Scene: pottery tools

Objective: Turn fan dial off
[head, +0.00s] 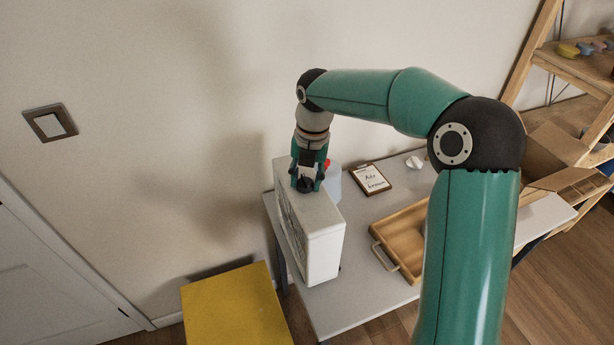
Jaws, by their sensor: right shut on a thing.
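A white box-shaped fan (324,246) stands upright on the grey table (362,289), near its left end. Its grille faces left and shows only at a steep angle. My right arm reaches over the table from the right and bends down to the fan. My right gripper (306,184) points down at the fan's top and is shut there on the dial. The gripper's fingers hide the dial, so its setting cannot be seen. My left gripper is not in view.
Behind the fan stands a pale bottle-like container with a red top (333,180). A clipboard (370,180) and a wooden tray (404,238) lie to the right. A yellow surface (236,308) is at the lower left. Wooden shelves (570,75) stand at the right.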

